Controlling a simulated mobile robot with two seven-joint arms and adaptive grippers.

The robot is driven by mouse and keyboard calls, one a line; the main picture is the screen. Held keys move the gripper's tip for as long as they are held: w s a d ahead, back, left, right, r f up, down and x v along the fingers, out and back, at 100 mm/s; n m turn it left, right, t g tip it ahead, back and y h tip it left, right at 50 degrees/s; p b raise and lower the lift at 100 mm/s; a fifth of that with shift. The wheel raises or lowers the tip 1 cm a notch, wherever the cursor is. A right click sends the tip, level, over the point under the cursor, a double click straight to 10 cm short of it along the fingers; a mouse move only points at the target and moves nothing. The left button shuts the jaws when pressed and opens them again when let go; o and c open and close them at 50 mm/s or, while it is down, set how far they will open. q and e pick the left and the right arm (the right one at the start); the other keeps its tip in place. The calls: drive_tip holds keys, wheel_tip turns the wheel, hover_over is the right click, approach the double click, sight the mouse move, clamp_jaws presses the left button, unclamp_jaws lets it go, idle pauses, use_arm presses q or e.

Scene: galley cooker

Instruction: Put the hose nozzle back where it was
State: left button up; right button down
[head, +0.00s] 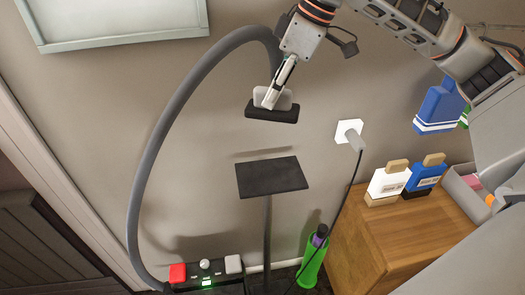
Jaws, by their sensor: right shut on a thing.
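The hose nozzle (272,112) has a wide black foot and a light grey block on top. My right gripper (270,97) is shut on it and holds it in the air, in front of the wall. A thick grey hose (160,140) arches from behind the gripper to the left and down towards a black control box (208,283). A square black plate (272,177) on a thin post stands below the nozzle in the picture, with a gap between them. Where the hose joins the nozzle is hidden by the gripper. My left gripper is out of view.
A wooden cabinet (395,235) on the right carries a white bottle (387,184), a blue bottle (425,175) and a grey bin (467,190). A wall socket plug (350,133) trails a black cable. A green bottle (312,265) stands low beside the post.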

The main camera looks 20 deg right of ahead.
drive_tip(key=shift+w, duration=0.25)
drive_tip(key=shift+s+f+b, duration=0.1)
drive_tip(key=shift+f+b, duration=2.05)
drive_tip(key=shift+f, duration=7.85)
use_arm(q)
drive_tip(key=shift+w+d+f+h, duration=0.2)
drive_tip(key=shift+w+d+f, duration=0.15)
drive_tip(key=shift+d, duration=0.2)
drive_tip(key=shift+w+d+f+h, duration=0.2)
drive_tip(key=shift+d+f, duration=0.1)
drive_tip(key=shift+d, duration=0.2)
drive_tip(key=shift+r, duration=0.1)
use_arm(e)
drive_tip(key=c, duration=1.9)
unclamp_jaws()
